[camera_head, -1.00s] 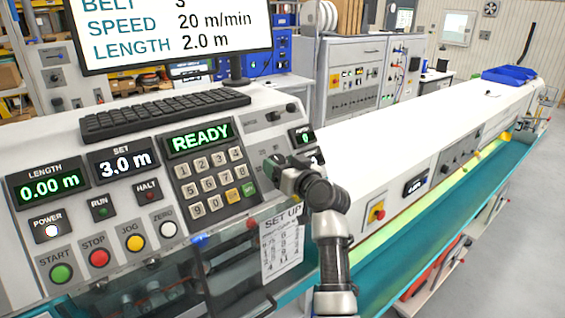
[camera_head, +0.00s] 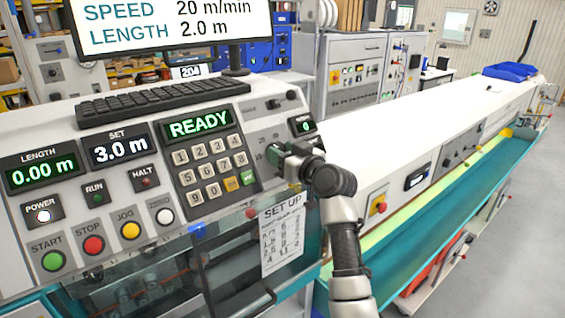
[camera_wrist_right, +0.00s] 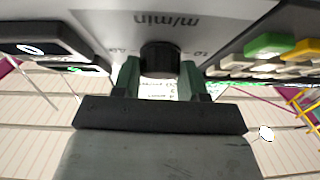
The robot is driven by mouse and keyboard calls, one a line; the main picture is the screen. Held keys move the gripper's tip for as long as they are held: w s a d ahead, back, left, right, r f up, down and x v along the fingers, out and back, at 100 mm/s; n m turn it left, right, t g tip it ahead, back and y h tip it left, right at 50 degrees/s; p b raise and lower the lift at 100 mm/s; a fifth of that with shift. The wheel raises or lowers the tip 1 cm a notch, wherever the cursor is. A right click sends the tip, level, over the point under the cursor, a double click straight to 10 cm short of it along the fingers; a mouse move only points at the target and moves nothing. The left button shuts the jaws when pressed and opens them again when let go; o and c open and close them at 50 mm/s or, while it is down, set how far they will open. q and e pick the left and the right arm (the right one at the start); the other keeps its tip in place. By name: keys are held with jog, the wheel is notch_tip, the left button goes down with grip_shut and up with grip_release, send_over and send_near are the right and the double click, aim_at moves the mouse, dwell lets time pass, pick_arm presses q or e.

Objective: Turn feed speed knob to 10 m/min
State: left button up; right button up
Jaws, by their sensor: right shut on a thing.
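The feed speed knob (camera_wrist_right: 160,58) is a dark, ribbed knob on the grey panel under an upside-down "m/min" label in the right wrist view. My right gripper (camera_wrist_right: 160,78) is shut on it, with one green finger on each side. In the head view my right gripper (camera_head: 277,155) is at the console panel right of the keypad and mostly hides the knob. The monitor (camera_head: 165,22) reads SPEED 20 m/min and LENGTH 2.0 m. The knob's pointer position cannot be made out. My left gripper is not in view.
The keypad (camera_head: 213,170) with the READY display (camera_head: 198,124) is close left of the gripper. A small display (camera_head: 303,127) is close on its right. A keyboard (camera_head: 165,98) lies above the panel. A SET UP sheet (camera_head: 283,238) hangs below.

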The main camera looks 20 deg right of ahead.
jog(key=n+g+y+b, duration=0.1)
jog(key=n+b, duration=0.1)
jog(key=b, duration=0.1)
jog(key=n+g+y+b, duration=0.1)
jog(key=n+b, duration=0.2)
jog(key=n+y+b, duration=0.1)
jog(key=n+b, duration=0.1)
jog(key=b, duration=0.1)
jog(key=shift+w+d+f+g+y, duration=0.15)
jog(key=shift+d+f+g+y, duration=0.1)
jog(key=shift+d+g+y, duration=0.15)
jog(key=n, duration=0.1)
jog(key=n+g+b, duration=0.1)
jog(key=n+y, duration=0.1)
jog(key=shift+r+n+g+b, duration=0.25)
jog(key=shift+n+g+b, duration=0.05)
jog(key=shift+w+r+n+g+y+b, duration=0.15)
jog(key=shift+n+g+y+b, duration=0.15)
jog(key=shift+n+g, duration=0.85)
jog(key=shift+n, duration=0.55)
jog(key=o, duration=0.9)
